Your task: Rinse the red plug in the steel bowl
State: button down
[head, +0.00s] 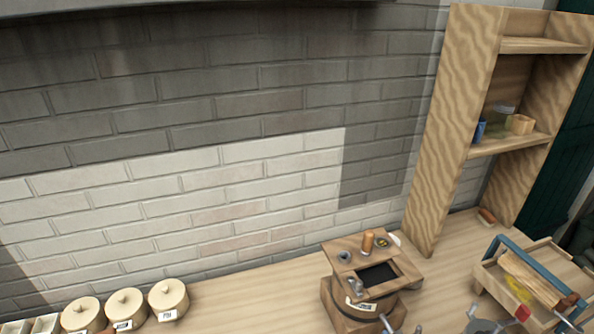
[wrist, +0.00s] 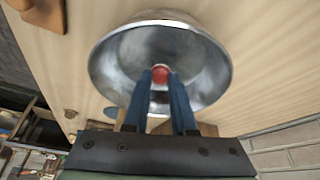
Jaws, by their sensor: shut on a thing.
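In the wrist view my gripper (wrist: 161,80) has its two blue fingers closed on the red plug (wrist: 160,72). The round red end of the plug shows between the fingertips. The steel bowl (wrist: 108,62) is right behind them, its shiny open mouth facing the camera. The plug lines up with the inside of the bowl. I cannot tell how deep it is or whether it touches the bowl. The fingers hide part of the bowl's near side. The head view shows neither the bowl nor my gripper clearly.
In the head view a wooden churn box (head: 372,272) stands on the bench. Lidded round pots (head: 168,299) are at the lower left. A tall wooden shelf (head: 455,130) stands at the right, with a wooden tray (head: 490,282) before it. Bench between pots and churn is clear.

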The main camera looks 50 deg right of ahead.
jog(key=shift+w+a+p, duration=0.2)
jog(key=shift+a+p, duration=0.05)
jog(key=shift+p, duration=0.05)
dwell(1.3)
jog(key=shift+r, duration=0.1)
notch_tip(320, 180, up, 7)
jog(key=p, duration=0.7)
jog(key=shift+r, duration=0.2)
dwell(0.9)
notch_tip(320, 180, up, 4)
jog(key=p, duration=0.4)
jog(key=shift+f, duration=0.1)
dwell(0.5)
